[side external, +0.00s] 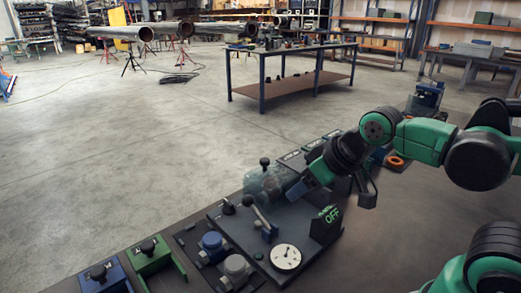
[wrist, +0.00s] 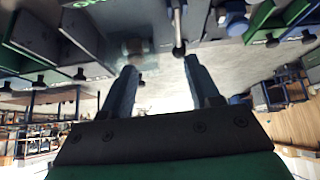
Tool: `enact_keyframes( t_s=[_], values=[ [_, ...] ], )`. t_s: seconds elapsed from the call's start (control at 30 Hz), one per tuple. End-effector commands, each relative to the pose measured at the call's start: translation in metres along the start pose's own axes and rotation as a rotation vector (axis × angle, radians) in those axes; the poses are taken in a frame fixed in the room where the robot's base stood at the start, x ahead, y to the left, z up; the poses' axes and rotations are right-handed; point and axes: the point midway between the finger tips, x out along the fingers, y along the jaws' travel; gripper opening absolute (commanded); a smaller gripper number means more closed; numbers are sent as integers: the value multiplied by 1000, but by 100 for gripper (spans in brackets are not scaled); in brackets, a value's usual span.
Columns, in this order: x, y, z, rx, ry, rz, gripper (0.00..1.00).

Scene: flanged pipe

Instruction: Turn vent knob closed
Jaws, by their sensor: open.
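No label marks the vent knob, so I cannot tell which it is. A dark round knob (side external: 265,161) tops a translucent body (side external: 263,183) on the dark panel (side external: 235,222). A blue round knob (side external: 212,241) and a grey one (side external: 236,266) sit at the panel's front left. My gripper (side external: 292,191) is just right of the translucent body, above the panel. In the wrist view my gripper (wrist: 161,63) has its fingers wide apart with nothing between the tips. A ball-ended lever (wrist: 178,30) reaches toward the gap, and the translucent body (wrist: 133,47) is blurred by the left fingertip.
The panel also carries a lever (side external: 259,217), a white dial gauge (side external: 285,257) and a dark block marked OFF (side external: 327,224). Green (side external: 150,258) and blue (side external: 104,277) knobbed boxes stand at the left. An orange ring (side external: 397,162) lies behind my arm.

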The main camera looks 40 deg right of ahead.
Motion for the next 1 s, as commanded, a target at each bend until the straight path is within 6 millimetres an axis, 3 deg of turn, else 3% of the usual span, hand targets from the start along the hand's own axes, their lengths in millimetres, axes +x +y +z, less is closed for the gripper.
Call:
enact_keyframes(
  t_s=[0.27, 0.53, 0.8, 1.0],
  values=[
    [10, -7, -54, -395, -154, -49, 55],
    [56, -20, -101, -890, -323, -187, 55],
    [121, -35, -115, -1325, -438, -388, 55],
    [143, -40, -113, -1466, -464, -470, 55]
  ],
)
